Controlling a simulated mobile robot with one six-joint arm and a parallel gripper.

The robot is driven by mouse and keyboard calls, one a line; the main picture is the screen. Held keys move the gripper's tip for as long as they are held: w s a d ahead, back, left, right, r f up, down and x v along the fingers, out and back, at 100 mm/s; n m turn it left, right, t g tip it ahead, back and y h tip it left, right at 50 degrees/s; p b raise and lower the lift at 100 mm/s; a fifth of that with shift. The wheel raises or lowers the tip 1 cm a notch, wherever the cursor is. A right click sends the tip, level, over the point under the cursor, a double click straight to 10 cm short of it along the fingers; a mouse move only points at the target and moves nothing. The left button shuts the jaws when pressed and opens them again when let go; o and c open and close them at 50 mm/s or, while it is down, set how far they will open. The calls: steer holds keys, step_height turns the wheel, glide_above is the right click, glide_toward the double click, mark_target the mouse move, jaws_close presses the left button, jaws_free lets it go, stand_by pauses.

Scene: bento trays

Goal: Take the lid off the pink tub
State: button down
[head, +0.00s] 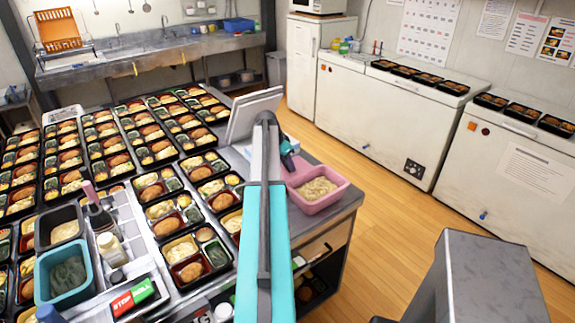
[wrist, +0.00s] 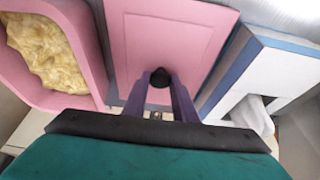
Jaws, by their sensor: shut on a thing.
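The pink tub (head: 320,196) stands at the right end of the counter, uncovered, with pale chunky food showing inside. It is also at the left of the wrist view (wrist: 95,78). The pink lid (wrist: 172,35) is in the middle of the wrist view, beside the tub and apart from its opening. My gripper (wrist: 162,86) has its purple fingers shut on the lid's dark round knob (wrist: 160,75). I cannot tell whether the lid touches the counter. In the head view my arm hides most of the gripper and the lid.
A white and blue box (wrist: 255,75) with a tissue-like white piece is right of the lid in the wrist view. A pale upright panel (head: 252,113) stands behind my arm. Filled bento trays (head: 150,194) crowd the counter's left. The floor (head: 400,220) at right is clear.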

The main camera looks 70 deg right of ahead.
steer(key=shift+f+b, duration=0.35)
steer(key=shift+f, duration=0.1)
stand_by(0.6)
steer(key=c, duration=1.4)
jaws_free()
steer(key=shift+o, duration=0.2)
steer(key=shift+r, duration=0.15)
steer(key=b+v, duration=0.3)
steer(key=v, duration=1)
steer(key=shift+w+a+r, duration=0.15)
steer(key=shift+a+r, duration=0.05)
steer(key=shift+a, duration=0.05)
